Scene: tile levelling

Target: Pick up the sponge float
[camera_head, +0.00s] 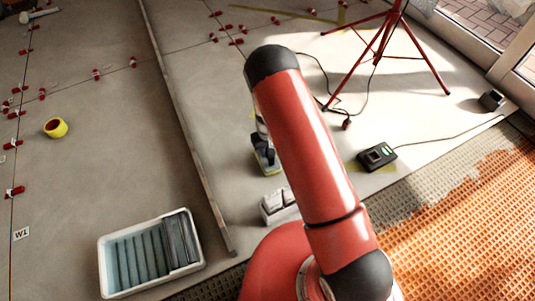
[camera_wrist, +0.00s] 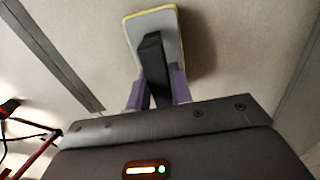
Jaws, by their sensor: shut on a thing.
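The sponge float shows in the wrist view as a pale grey plate (camera_wrist: 174,42) with a yellow edge and a dark handle (camera_wrist: 153,60). My gripper (camera_wrist: 157,88) has its two purple-grey fingers on either side of that handle and is shut on it. I cannot tell whether the float touches the floor.
A white tub (camera_head: 103,268) with ribbed inserts stands at the lower left. A long straightedge (camera_head: 186,125) lies left of my arm. A grey block (camera_head: 277,205), a black device (camera_head: 377,156) with a cable and a red tripod (camera_head: 425,58) are nearby. A yellow roll (camera_head: 55,128) lies far left.

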